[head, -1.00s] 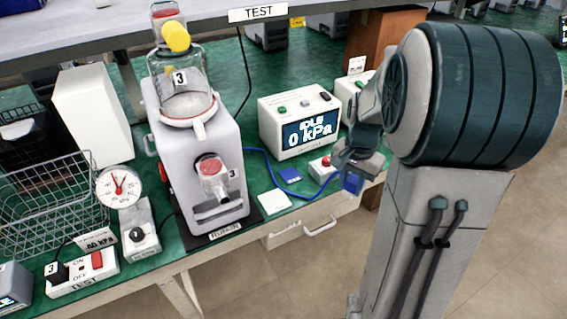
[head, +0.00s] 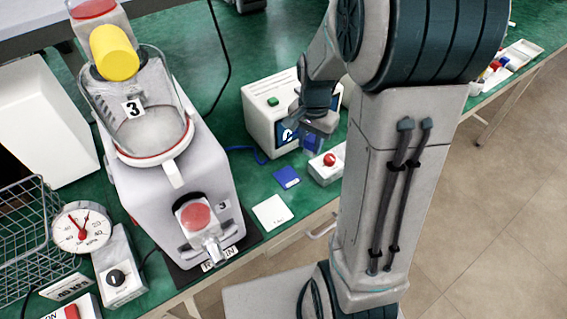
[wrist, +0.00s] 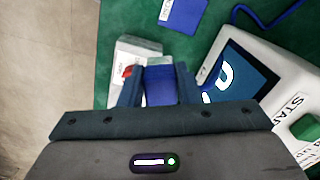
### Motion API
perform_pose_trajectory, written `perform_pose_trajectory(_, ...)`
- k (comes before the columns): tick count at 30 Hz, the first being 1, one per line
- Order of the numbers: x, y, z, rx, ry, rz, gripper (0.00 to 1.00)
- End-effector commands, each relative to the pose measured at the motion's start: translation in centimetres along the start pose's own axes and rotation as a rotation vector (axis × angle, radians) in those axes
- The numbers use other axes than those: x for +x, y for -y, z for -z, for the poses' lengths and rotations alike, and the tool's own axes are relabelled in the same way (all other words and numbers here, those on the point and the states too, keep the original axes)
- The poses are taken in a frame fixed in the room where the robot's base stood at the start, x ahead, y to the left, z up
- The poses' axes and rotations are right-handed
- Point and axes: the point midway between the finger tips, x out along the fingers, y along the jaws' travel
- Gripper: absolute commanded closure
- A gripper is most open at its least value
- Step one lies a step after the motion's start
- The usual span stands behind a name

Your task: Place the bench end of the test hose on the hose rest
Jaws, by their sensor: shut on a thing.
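My gripper (head: 314,122) is shut on the blue end of the test hose (head: 311,144), in front of the display box. In the wrist view, the blue hose end (wrist: 159,84) sits between the two dark fingers of the gripper (wrist: 158,72). The blue hose (head: 240,150) runs on the bench left of the display box; it also shows in the wrist view (wrist: 272,22). A flat blue square (head: 287,177) lies on the green bench, left of and below the held end. I cannot tell whether it is the hose rest.
The display box (head: 263,112) stands behind my gripper, partly hidden. A small box with a red button (head: 328,166) is just below it. A white square (head: 272,212) lies near the bench's front edge. Pump 3 (head: 165,195) stands to the left.

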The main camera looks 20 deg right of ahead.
Motion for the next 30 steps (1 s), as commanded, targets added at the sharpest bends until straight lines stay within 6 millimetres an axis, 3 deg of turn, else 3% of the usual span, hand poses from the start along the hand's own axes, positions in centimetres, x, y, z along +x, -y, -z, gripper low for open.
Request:
perform_pose_trajectory(3,1.7,1.9,-2.1,-0.006,0.003,-0.003,0.93)
perform_pose_trajectory(10,3.7,4.2,-4.5,0.001,0.000,-0.002,0.93)
perform_pose_trajectory(14,4.4,4.5,-4.8,0.004,0.000,-0.002,0.93)
perform_pose_trajectory(22,7.7,4.5,-4.7,0.005,0.001,-0.002,0.93)
perform_pose_trajectory(30,8.0,4.5,-4.7,0.005,-0.001,0.000,0.93)
